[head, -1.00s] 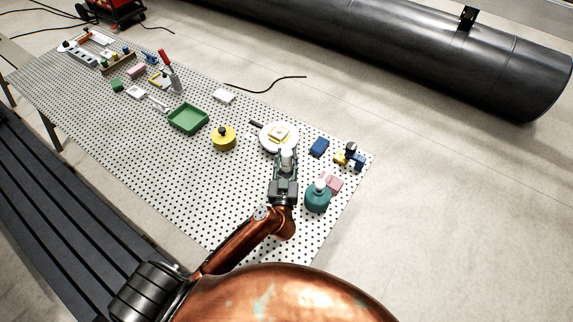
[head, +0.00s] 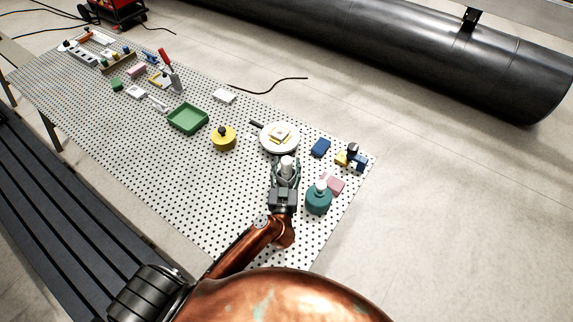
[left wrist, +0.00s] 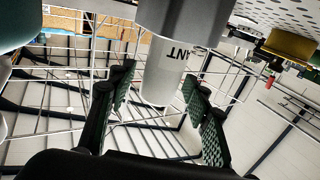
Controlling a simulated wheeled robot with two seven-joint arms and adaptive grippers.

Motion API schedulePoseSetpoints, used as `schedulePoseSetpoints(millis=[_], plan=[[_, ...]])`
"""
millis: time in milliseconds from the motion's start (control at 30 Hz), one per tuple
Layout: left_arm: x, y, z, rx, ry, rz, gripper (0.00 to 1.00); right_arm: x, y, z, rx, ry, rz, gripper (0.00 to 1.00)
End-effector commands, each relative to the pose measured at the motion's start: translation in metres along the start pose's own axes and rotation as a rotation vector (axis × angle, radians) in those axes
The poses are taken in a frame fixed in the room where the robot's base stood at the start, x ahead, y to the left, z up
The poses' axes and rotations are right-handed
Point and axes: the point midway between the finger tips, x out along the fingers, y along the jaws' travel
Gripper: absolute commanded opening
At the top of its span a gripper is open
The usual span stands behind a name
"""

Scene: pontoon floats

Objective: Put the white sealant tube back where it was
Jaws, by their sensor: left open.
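The white sealant tube (head: 287,168) stands upright near the right end of the perforated table, just in front of a round white plate. In the left wrist view the gripper (left wrist: 160,92) is open, with gaps visible between the dark padded fingers and the tube. The tube's base is hidden in the head view. My right gripper is not in view.
A teal bottle (head: 318,199) and pink block (head: 336,186) stand close to the right. The white plate (head: 293,146) is just behind, with a blue block (head: 320,147) beside it. A yellow pot (head: 223,139) and green tray (head: 188,119) are left. The table's front middle is clear.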

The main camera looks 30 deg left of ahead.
Motion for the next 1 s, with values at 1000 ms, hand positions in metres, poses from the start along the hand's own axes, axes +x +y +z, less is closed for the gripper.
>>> schedulePoseSetpoints(millis=[1000], plan=[[-0.120,0.000,-0.002,0.000,0.000,0.000,0.46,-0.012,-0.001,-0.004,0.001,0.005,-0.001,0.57]])
